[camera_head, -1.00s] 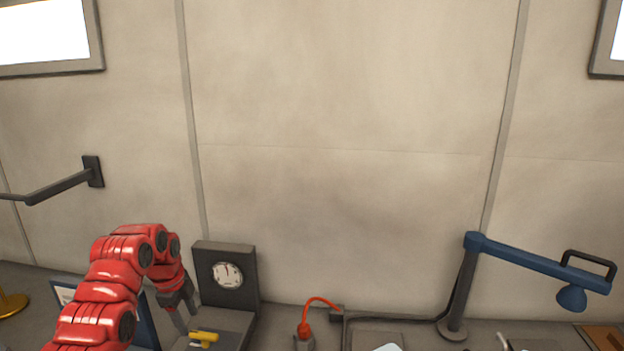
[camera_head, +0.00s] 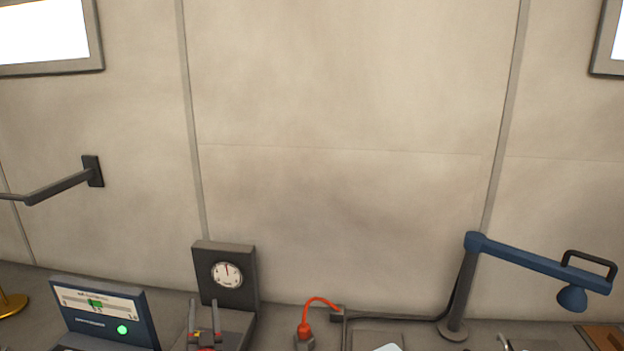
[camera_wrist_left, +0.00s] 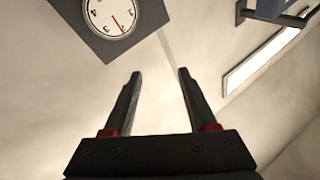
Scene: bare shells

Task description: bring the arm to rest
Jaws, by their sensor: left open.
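My left gripper (camera_head: 205,322) shows at the bottom of the head view, in front of the dark gauge stand. In the left wrist view its two fingers (camera_wrist_left: 158,88) are spread apart with nothing between them. Most of the left arm is below the head view's edge. My right gripper is in neither view.
A dark stand with a round white gauge (camera_head: 227,274) stands behind the gripper; the gauge (camera_wrist_left: 110,15) also shows in the wrist view. A blue display panel (camera_head: 105,318) with a green light is left. An orange plug (camera_head: 304,333) and a blue lamp (camera_head: 535,262) are right.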

